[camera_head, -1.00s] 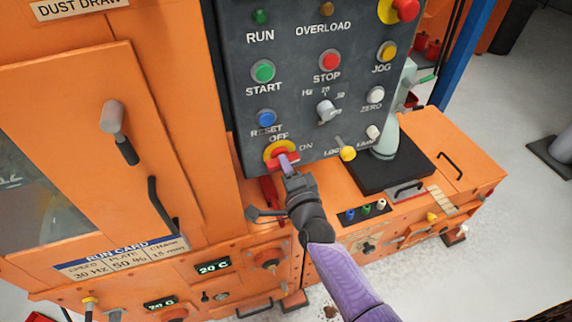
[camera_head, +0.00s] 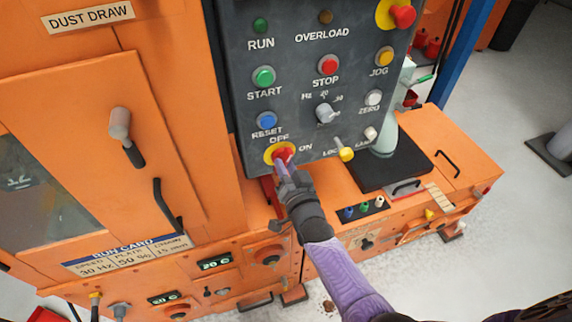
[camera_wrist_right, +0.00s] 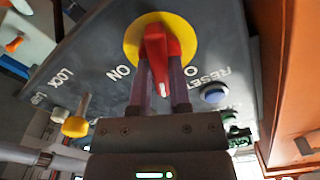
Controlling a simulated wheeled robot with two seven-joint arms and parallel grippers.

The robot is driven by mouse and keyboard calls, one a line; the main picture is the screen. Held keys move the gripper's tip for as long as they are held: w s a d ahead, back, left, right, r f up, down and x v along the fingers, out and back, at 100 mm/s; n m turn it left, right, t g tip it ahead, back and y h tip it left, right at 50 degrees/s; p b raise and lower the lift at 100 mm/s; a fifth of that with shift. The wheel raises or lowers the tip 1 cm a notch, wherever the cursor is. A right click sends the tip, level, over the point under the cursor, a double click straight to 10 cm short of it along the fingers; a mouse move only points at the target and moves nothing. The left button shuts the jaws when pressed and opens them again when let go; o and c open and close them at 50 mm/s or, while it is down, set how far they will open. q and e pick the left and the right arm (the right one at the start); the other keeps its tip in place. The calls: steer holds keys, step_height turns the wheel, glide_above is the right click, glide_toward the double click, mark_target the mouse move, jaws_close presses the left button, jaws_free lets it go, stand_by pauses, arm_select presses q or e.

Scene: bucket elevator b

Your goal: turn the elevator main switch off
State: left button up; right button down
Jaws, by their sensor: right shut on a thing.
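The main switch is a red handle (camera_head: 284,153) on a yellow disc (camera_head: 268,154), at the lower left of the dark control panel, beside the OFF and ON labels. My right gripper (camera_head: 281,166) reaches it from below. In the right wrist view, the red handle (camera_wrist_right: 156,42) stands between the two fingers of my right gripper (camera_wrist_right: 161,88), which are shut on it. Its white mark points between the ON label and the partly hidden OFF label. The fingers hide the handle's sides. My left gripper is not in view.
The panel (camera_head: 292,110) carries a blue RESET button (camera_head: 266,120), a red STOP button (camera_head: 327,65) and a yellow-tipped LOCAL lever (camera_head: 346,154) close to the switch. An orange cabinet door (camera_head: 90,140) stands at the left. An orange bench (camera_head: 450,145) lies at the right.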

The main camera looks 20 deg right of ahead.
steer(key=shift+f+n, duration=0.1)
steer(key=shift+n, duration=2.6)
steer(key=c, duration=0.6)
jaws_free()
steer(key=shift+o, duration=0.2)
steer(key=s+p, duration=0.2)
steer(key=s, duration=0.8)
steer(key=shift+d, duration=0.15)
